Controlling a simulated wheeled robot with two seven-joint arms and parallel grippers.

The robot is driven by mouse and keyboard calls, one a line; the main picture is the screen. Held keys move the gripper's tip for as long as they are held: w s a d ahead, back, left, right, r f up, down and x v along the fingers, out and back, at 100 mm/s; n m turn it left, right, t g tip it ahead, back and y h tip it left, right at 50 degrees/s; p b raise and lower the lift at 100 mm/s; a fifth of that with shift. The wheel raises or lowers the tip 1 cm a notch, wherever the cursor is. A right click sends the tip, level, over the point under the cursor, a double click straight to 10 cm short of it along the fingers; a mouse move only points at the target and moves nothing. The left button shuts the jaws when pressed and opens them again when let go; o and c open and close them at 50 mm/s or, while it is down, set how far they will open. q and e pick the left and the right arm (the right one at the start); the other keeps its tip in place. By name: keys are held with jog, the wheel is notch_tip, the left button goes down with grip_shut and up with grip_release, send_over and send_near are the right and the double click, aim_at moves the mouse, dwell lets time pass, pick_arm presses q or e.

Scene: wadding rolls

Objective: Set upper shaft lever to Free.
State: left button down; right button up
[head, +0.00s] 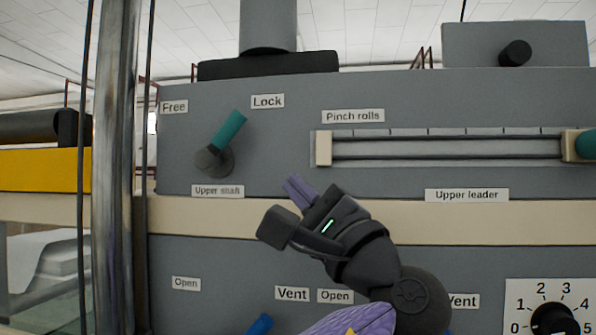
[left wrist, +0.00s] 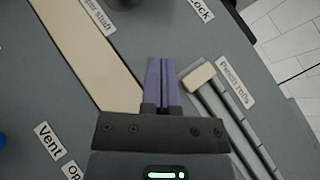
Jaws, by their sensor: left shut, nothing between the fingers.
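The upper shaft lever (head: 228,131) has a teal handle on a dark round pivot. It tilts up and to the right, toward the "Lock" label (head: 267,101). The "Free" label (head: 174,107) is up and to the left of the pivot. The "Upper shaft" label (head: 218,191) is below it. My left gripper (head: 292,187) is below and to the right of the lever, apart from it. Its purple fingers are shut and empty, as the left wrist view (left wrist: 162,84) also shows. In that view only the dark pivot edge (left wrist: 127,3) shows at the top.
To the right, the "Pinch rolls" slider track (head: 440,147) has a teal knob (head: 586,144) at its right end. A beige strip (head: 420,220) crosses the panel below. A vertical metal post (head: 112,170) stands left of the panel. A blue handle (head: 259,325) shows at the bottom.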

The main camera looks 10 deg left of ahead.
aim_at(225, 141)
pick_arm(q)
jog(key=p+x, duration=0.1)
jog(key=x, duration=0.1)
jog(key=p+x, duration=0.1)
jog(key=x, duration=0.1)
jog(key=r+p+x, duration=0.1)
jog(key=x, duration=0.1)
jog(key=shift+s+d, duration=0.1)
jog(key=shift+s, duration=0.25)
jog(key=a+p, duration=0.1)
jog(key=a+r, duration=0.1)
jog(key=a+p, duration=0.1)
jog(key=shift+s+a+r+p, duration=0.1)
jog(key=shift+a+r+p, duration=0.05)
jog(key=shift+r+p, duration=0.2)
jog(key=shift+a, duration=0.2)
